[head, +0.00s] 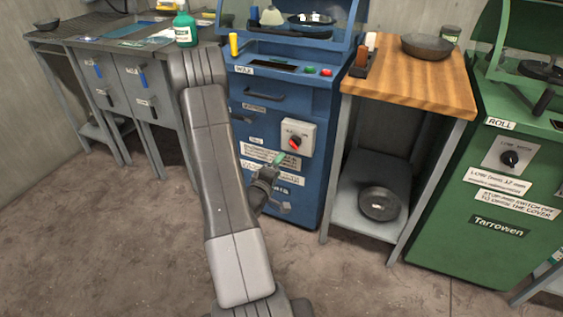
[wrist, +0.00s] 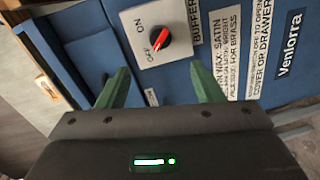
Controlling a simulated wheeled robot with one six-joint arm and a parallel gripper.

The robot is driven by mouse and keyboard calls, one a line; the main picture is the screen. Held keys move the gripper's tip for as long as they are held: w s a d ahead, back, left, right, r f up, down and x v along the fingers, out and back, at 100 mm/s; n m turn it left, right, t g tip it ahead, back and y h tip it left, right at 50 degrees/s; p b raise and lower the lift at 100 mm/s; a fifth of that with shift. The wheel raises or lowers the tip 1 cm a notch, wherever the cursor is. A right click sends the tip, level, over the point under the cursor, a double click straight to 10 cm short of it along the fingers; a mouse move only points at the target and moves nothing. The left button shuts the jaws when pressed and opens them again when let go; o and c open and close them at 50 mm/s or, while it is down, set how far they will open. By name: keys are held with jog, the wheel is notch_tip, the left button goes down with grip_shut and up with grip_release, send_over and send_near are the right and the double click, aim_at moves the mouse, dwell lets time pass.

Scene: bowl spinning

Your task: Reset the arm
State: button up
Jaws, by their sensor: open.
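My gripper (wrist: 160,88) has two green fingers. They stand apart with nothing between them in the wrist view. My grey arm runs down the middle of the head view, and my gripper (head: 279,158) is small beside it, in front of the blue machine (head: 260,110). A red rotary switch (wrist: 159,38) on a pale plate marked ON and OFF is just beyond the fingers in the wrist view. It also shows in the head view (head: 295,142). I cannot tell whether a fingertip touches the machine's front.
A wooden-topped stand (head: 420,85) holds a dark bowl (head: 427,46), with a round metal dish (head: 379,203) on its lower shelf. A green machine (head: 510,190) stands at right. A grey bench (head: 130,80) with a green bottle (head: 186,27) is at left. The floor in front is clear.

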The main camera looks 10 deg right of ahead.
aim_at(293, 146)
dwell(0.3)
jog(key=b+x, duration=0.1)
jog(key=x, duration=1.2)
jog(key=shift+w+d, duration=0.25)
jog(key=shift+w, duration=0.1)
jog(key=shift+a, duration=0.1)
